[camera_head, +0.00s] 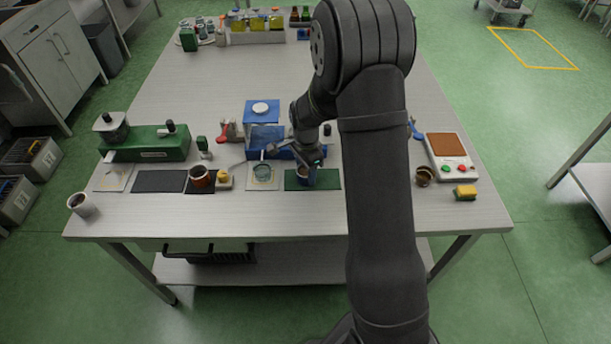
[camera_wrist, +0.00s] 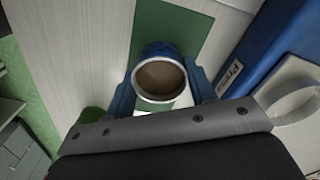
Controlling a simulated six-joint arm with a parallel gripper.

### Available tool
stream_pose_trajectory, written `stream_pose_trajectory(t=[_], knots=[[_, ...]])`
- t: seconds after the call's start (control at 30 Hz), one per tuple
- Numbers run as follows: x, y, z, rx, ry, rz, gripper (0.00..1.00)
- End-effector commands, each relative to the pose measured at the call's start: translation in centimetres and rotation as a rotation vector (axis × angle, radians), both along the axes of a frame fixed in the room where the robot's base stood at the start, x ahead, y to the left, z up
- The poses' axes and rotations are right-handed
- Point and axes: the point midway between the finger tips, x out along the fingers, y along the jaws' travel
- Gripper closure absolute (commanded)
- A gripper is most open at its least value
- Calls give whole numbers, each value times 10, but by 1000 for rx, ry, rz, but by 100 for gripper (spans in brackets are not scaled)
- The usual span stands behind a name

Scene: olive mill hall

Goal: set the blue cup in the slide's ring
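The blue cup (camera_wrist: 160,49), filled with something brown, sits between the fingers of my gripper (camera_wrist: 162,88) in the wrist view. The fingers lie close on both sides of its rim; I cannot tell whether they press on it. In the head view the cup (camera_head: 306,174) is at the green mat (camera_head: 328,180), with my gripper (camera_head: 306,163) over it and partly hiding it. A pale ring-like piece (camera_head: 262,170) is on a light square left of the mat. A pale ring (camera_wrist: 291,104) also shows at the right of the wrist view; I cannot tell its mount.
A blue machine (camera_head: 262,112) stands behind the ring. A red-brown cup (camera_head: 200,177) and a yellow piece (camera_head: 224,178) are to the left, a green machine (camera_head: 150,144) farther left. A dark cup (camera_head: 424,176) and scale (camera_head: 450,153) are right. The table's back middle is clear.

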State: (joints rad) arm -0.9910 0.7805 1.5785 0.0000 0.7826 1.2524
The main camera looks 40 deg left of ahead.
Motion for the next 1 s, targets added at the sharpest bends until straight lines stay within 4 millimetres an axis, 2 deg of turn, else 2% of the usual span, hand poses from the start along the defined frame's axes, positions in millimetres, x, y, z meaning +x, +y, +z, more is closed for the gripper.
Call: stream_pose_trajectory(t=[0.57,1.0], knots=[[0,0,3,1,0,0,65],[0,0,44,2,-1,0,65]])
